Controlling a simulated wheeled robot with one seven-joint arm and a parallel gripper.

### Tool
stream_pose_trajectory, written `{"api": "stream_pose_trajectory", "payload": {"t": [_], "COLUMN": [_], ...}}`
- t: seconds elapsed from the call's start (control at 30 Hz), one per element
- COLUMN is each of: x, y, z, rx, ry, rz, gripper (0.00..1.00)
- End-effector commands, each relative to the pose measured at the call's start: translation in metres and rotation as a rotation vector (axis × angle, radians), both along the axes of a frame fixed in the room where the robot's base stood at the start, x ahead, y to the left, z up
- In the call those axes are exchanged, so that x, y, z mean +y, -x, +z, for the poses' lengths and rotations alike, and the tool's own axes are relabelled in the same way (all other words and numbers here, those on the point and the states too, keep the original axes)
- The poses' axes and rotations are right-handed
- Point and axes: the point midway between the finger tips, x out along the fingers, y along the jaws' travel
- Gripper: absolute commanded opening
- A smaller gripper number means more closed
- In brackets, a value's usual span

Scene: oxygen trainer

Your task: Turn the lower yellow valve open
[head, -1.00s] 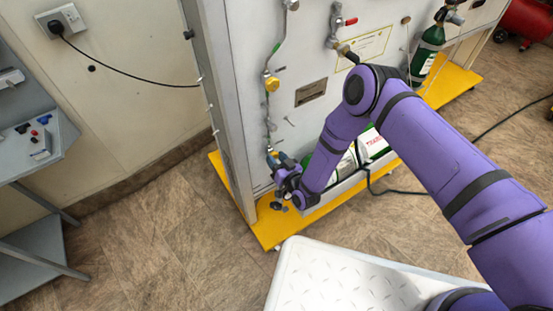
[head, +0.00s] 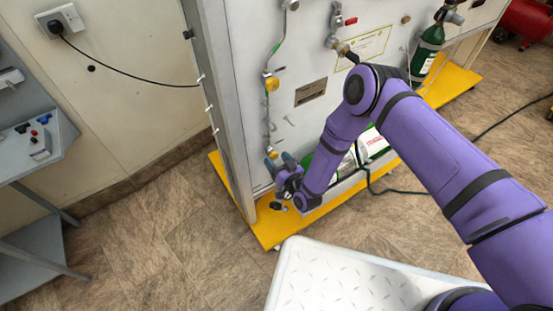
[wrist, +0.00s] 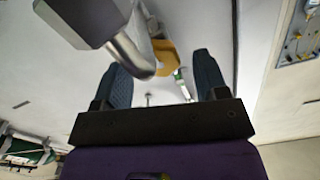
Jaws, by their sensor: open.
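The lower yellow valve (head: 272,155) is on the panel's front near its lower left edge, partly hidden by my gripper in the head view. My gripper (head: 280,158) is close beside it, with its fingers pointing up and toward the panel. In the wrist view, my gripper (wrist: 163,72) is open, with its two dark fingers wide apart. A yellow part (wrist: 165,58) shows beyond and between the fingertips, likely the lower valve. Nothing is held. I cannot tell whether the fingertips touch the valve.
The upper yellow valve (head: 271,83) sits higher on the same pipe. In the wrist view, a bent metal pipe (wrist: 130,52) crosses close in front of the left finger. A yellow base (head: 270,228) runs under the panel. A grey side table (head: 35,150) stands left; the floor between is clear.

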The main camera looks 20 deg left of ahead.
Motion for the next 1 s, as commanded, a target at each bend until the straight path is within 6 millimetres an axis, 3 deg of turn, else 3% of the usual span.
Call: {"api": "stream_pose_trajectory", "payload": {"t": [0.5,1.0], "x": [-0.066,-0.077], "y": [0.056,0.065], "z": [-0.001,0.000], "rx": [0.002,0.001], "ry": [0.003,0.002], "rz": [-0.001,0.000], "gripper": [0.67,0.67]}}
